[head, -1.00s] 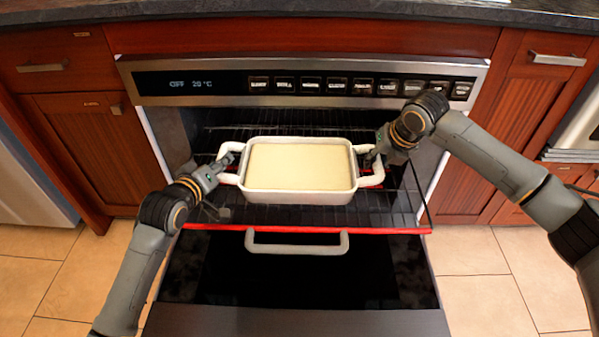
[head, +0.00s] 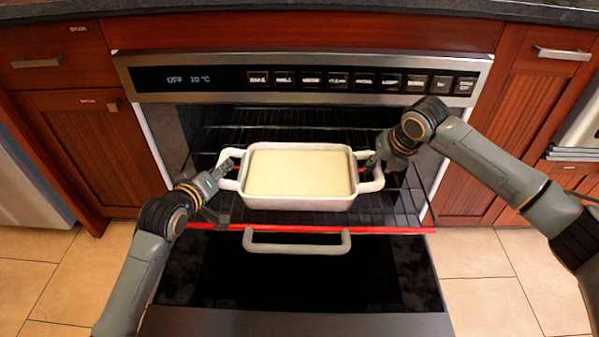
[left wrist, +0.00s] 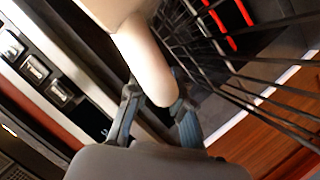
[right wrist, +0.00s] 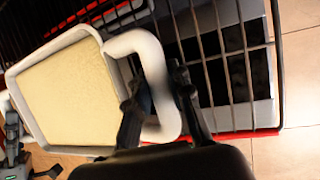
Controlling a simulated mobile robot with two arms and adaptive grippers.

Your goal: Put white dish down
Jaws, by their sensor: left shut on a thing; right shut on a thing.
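The white dish (head: 300,202) is rectangular, with a pale yellow filling and a looped handle at each end. In the head view it is level, over the pulled-out oven rack (head: 400,206). I cannot tell whether it touches the rack. My left gripper (head: 228,172) is shut on the dish's left handle, which shows between its fingers in the left wrist view (left wrist: 146,62). My right gripper (head: 374,165) is shut on the right handle, which also shows in the right wrist view (right wrist: 152,62). The fingertips are partly hidden by the handles.
The oven door (head: 300,285) is folded down below the rack, with a grey handle (head: 297,248). The rack has a red front edge (head: 390,230). The oven control panel (head: 220,79) is above. Wooden cabinets (head: 95,150) flank the oven.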

